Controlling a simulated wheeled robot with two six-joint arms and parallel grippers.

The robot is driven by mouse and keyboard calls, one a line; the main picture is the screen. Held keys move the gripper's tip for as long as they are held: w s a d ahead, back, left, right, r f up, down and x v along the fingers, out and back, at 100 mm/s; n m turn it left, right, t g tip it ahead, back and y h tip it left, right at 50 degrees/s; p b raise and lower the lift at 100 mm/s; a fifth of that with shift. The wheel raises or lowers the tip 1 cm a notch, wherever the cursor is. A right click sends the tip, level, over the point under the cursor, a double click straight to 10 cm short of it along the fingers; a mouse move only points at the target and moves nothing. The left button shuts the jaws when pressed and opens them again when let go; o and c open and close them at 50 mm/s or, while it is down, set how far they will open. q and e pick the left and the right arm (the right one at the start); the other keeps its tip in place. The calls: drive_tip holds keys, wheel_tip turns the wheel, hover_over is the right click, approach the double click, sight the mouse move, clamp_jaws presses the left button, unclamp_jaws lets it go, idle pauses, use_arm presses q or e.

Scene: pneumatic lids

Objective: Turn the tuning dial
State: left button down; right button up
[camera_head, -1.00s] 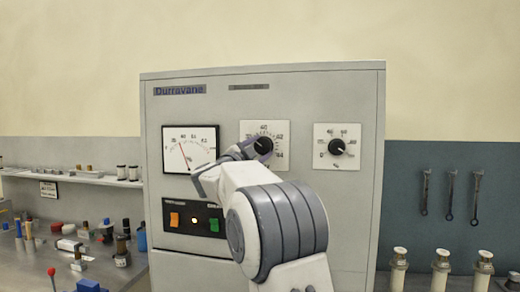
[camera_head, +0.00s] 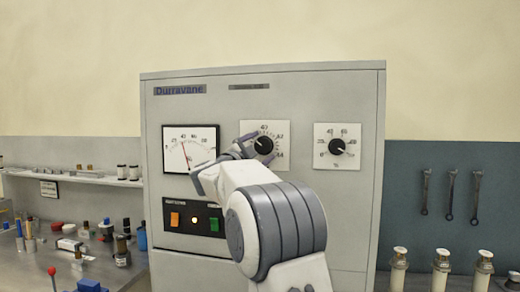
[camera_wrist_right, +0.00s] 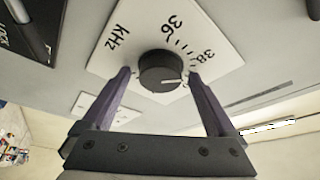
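The tuning dial (camera_head: 263,145) is a round black knob on a white square scale plate, the middle one on the grey cabinet's front. In the right wrist view the dial (camera_wrist_right: 160,72) shows kHz markings, with 36 and 38 readable, and a pale pointer line toward the lower right. My right gripper (camera_head: 243,147) is at the plate's left side in the head view. In the wrist view its two dark fingers (camera_wrist_right: 158,78) stand open on either side of the knob, with gaps visible between them and it. My left gripper is not in view.
A needle meter (camera_head: 190,149) is left of the dial, and a percent dial (camera_head: 337,147) is right of it. Below the meter are an orange switch (camera_head: 175,219) and a green switch (camera_head: 214,224). A cluttered bench is at left; white cylinders (camera_head: 441,270) stand at right.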

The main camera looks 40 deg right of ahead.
drive_tip(key=shift+s+a+f+b, duration=0.2)
drive_tip(key=shift+a+b, duration=0.1)
drive_tip(key=shift+a, duration=0.15)
drive_tip(key=b+v, duration=0.3)
drive_tip(key=v, duration=0.6)
drive_tip(key=shift+a+b, duration=0.3)
